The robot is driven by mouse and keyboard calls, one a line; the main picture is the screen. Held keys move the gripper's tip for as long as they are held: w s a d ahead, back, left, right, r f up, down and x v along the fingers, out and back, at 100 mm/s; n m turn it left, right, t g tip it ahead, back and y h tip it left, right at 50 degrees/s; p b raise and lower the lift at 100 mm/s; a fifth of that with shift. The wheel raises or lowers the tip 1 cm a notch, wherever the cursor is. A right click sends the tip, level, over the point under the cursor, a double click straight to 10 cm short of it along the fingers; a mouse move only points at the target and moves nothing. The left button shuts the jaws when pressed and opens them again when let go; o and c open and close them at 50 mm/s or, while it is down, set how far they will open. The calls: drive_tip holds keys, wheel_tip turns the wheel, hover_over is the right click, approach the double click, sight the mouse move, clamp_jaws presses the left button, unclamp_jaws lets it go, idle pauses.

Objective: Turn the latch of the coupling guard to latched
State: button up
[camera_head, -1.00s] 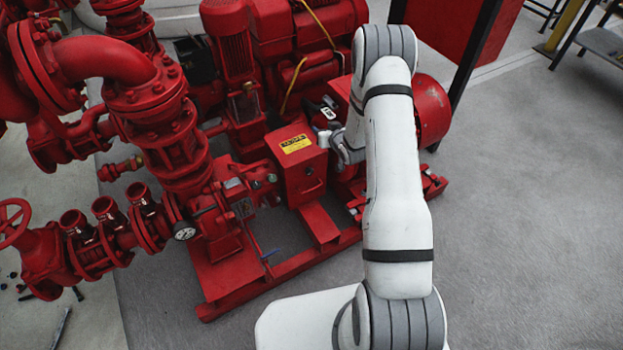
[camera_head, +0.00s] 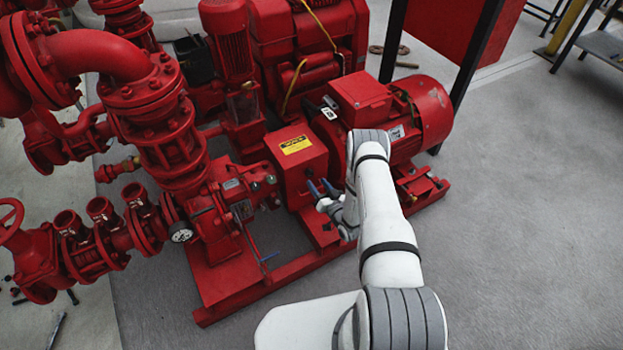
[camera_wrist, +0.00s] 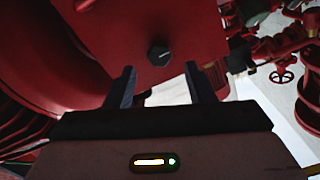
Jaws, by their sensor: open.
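The coupling guard (camera_head: 300,168) is a red box with a yellow warning label on top, between the pump and the motor. Its latch (camera_wrist: 159,53) shows in the wrist view as a dark round knob with a pale line across it, on the guard's red face (camera_wrist: 110,40). My gripper (camera_head: 322,188) is just in front of the guard's right front side in the head view. In the wrist view my gripper (camera_wrist: 160,85) has its two dark fingers apart, with nothing between them. The knob lies beyond the fingertips, roughly centred between them, and appears untouched.
The red motor (camera_head: 420,115) stands right of the guard, close to my arm. The pump (camera_head: 215,215) and its pipework fill the left. The red base frame (camera_head: 270,275) runs below. Grey floor (camera_head: 530,220) is clear on the right.

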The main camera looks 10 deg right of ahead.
sight(311, 175)
drive_tip(key=shift+x, duration=2.15)
drive_tip(key=shift+c, duration=0.4)
